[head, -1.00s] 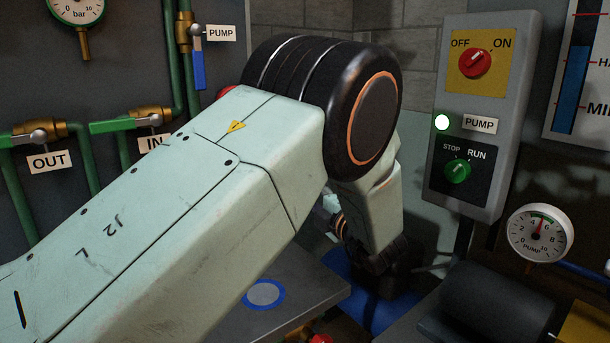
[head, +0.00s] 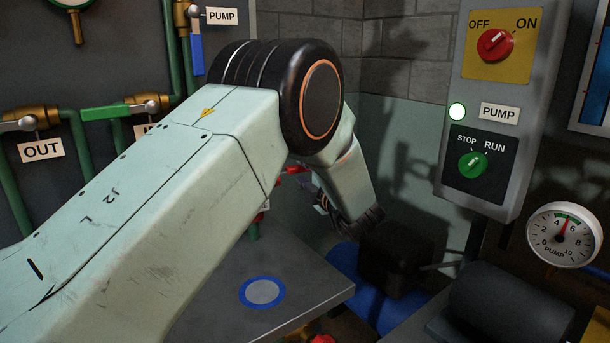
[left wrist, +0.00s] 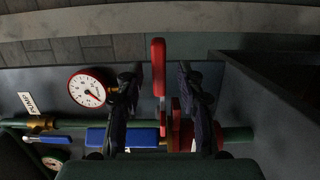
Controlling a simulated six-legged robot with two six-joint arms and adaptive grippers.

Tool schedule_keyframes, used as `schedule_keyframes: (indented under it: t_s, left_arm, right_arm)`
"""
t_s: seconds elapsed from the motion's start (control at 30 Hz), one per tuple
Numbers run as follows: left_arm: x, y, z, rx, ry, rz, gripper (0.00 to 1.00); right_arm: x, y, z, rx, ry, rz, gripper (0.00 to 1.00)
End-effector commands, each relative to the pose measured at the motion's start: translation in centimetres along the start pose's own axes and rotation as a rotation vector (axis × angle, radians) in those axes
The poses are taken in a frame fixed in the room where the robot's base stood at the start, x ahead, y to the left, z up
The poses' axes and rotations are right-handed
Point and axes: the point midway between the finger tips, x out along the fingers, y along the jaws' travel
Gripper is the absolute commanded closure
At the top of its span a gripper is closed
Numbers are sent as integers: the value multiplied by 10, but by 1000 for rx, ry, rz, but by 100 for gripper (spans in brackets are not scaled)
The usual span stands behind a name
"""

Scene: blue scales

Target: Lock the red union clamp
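In the left wrist view, the red union clamp (left wrist: 181,132) sits around a green pipe. A red lever (left wrist: 158,66) stands up between the two dark fingers of my left gripper (left wrist: 160,82). The fingers are spread, one on each side of the lever, with gaps visible, so it does not look gripped. In the head view my left arm covers most of the clamp area; only small red parts (head: 296,170) show behind the wrist. My left fingers are mostly hidden there. My right gripper is not in view.
A blue valve handle (left wrist: 142,138) and a gauge (left wrist: 91,89) lie left of the clamp in the wrist view. A dark box-like wall (left wrist: 270,110) stands to its right. A grey bench (head: 215,300) lies below my arm. The pump control panel (head: 495,120) stands right.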

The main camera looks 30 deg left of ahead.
Motion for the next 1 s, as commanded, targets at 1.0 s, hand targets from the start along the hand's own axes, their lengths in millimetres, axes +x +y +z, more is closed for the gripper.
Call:
schedule_keyframes:
  t_s: [1.0]
  left_arm:
    - [6,1,2,-1,0,1,100]
  right_arm:
    - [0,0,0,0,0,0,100]
